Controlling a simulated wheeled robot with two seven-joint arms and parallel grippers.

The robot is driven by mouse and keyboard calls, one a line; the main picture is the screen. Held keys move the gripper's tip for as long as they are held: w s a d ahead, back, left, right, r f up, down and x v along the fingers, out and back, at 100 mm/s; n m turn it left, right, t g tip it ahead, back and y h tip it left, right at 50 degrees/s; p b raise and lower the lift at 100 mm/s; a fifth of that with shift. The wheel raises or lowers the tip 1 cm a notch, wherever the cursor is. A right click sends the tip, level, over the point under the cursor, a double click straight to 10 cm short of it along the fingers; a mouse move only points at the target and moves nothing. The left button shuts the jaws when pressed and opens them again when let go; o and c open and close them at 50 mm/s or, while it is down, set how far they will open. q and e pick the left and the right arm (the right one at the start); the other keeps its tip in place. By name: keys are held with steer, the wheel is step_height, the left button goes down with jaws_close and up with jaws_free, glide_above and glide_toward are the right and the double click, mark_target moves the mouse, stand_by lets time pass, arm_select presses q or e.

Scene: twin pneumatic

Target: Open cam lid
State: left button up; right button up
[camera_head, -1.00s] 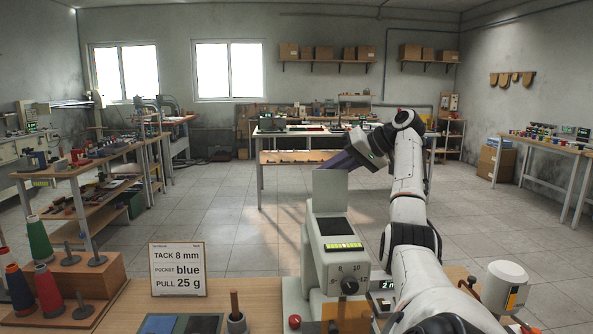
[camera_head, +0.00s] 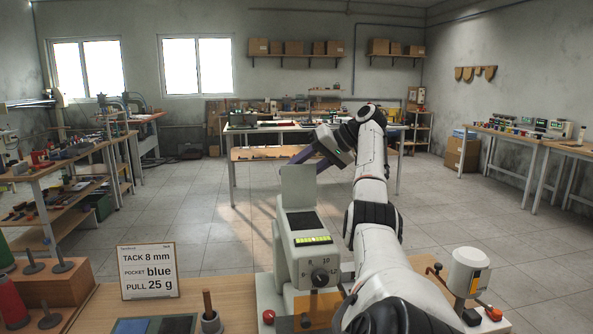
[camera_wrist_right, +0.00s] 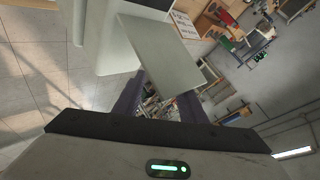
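The machine (camera_head: 309,255) in front of me has a dial, a green-lit display and a dark pad on top. A flat grey plate (camera_head: 298,186), seemingly its lid, stands upright at the machine's back. My right gripper (camera_head: 306,158) is just behind and above the plate, its purple fingers partly hidden by it. In the right wrist view the plate (camera_wrist_right: 162,50) reaches down toward the fingers, which stand apart (camera_wrist_right: 160,105) with background showing between them. I cannot tell whether a finger touches the plate. My left gripper is not in view.
A sign (camera_head: 149,270) reading tack 8 mm, pocket blue, pull 25 g stands left of the machine. A wooden peg in a cup (camera_head: 209,318), blue and dark pads, thread spools (camera_head: 10,301) and a white canister (camera_head: 470,271) share the bench. Open floor lies behind the bench.

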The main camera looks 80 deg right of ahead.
steer(key=shift+w+r, duration=0.1)
steer(key=shift+s+r, duration=0.2)
steer(key=shift+s, duration=0.05)
steer(key=b+v, duration=0.1)
steer(key=v, duration=0.8)
steer(key=shift+s, duration=0.25)
steer(key=shift+r, duration=0.15)
